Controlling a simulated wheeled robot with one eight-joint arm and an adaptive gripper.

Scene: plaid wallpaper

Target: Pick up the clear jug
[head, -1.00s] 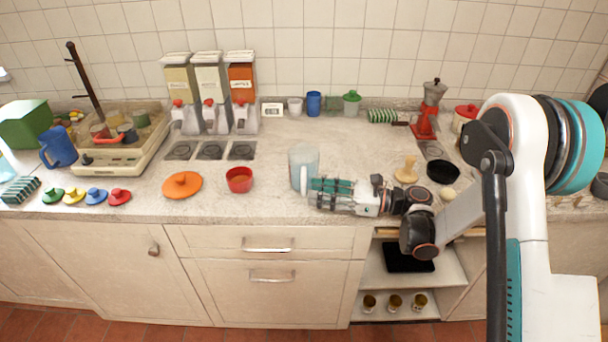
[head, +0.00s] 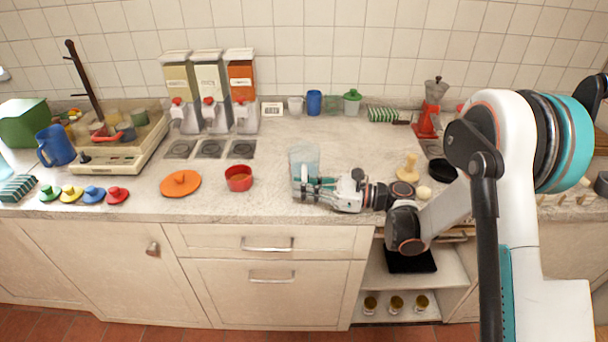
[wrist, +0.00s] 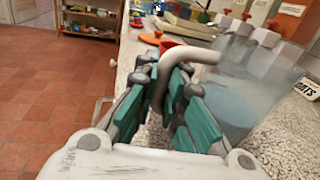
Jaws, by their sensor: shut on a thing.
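The clear jug (head: 304,157) stands upright on the counter, to the right of the red bowl. Its transparent body (wrist: 238,80) fills the right of the wrist view, with a bluish base and a pale curved handle (wrist: 190,57). My gripper (head: 306,187) comes in from the right at the jug's front side. In the wrist view my gripper's teal-padded fingers (wrist: 166,105) are on either side of the handle and shut on it. The fingertips partly hide the handle's lower part. I cannot tell whether the jug's base is clear of the counter.
A red bowl (head: 239,178) and an orange lid (head: 180,183) lie left of the jug. A wooden stamp-like object (head: 408,168) and a black dish (head: 441,170) are to the right. Dispensers (head: 210,90) stand behind at left. The counter behind the jug is mostly clear.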

